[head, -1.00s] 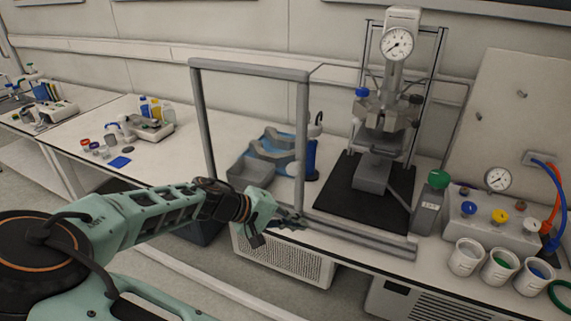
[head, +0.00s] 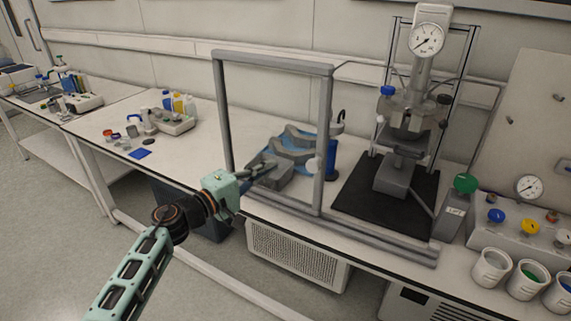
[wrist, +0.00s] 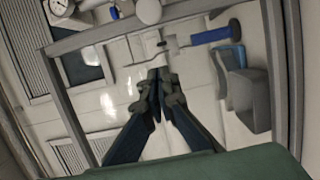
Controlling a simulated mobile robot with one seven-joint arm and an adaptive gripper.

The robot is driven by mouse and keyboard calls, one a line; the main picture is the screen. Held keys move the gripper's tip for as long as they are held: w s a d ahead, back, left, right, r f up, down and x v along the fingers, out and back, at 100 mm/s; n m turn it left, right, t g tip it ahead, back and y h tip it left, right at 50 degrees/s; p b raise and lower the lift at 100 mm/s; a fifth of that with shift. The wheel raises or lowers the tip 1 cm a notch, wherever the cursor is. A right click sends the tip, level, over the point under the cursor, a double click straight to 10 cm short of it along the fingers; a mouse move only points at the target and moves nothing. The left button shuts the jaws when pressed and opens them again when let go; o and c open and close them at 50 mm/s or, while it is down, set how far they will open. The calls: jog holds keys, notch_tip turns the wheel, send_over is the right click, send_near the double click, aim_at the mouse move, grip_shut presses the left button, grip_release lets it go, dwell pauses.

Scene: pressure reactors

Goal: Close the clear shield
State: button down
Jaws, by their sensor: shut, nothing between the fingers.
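The clear shield (head: 325,130) is a see-through panel in a grey frame, upright at the bench's front edge. It stands at the left part of a grey rail (head: 390,243), left of the pressure reactor (head: 410,120), whose front is uncovered. A round white knob (head: 314,165) sits by the frame's right post. The knob (wrist: 148,11) and frame (wrist: 100,35) also show in the wrist view. My gripper (head: 272,163) is shut and empty, in front of the shield's lower left part, left of the knob. Its fingertips (wrist: 160,74) meet in the wrist view; I cannot tell whether they touch the panel.
A valve panel (head: 525,225) and beakers (head: 491,268) stand at the right. Bottles and small items are on the left bench. The floor (head: 60,235) at left is clear.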

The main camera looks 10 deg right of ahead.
aim_at(312, 154)
jog(key=p+x, duration=0.1)
jog(key=x, duration=0.8)
jog(key=shift+s, duration=0.1)
jog(key=shift+s+d+p, duration=0.4)
jog(key=shift+s+d, duration=0.6)
jog(key=shift+d, duration=0.2)
jog(key=shift+s+d, duration=0.3)
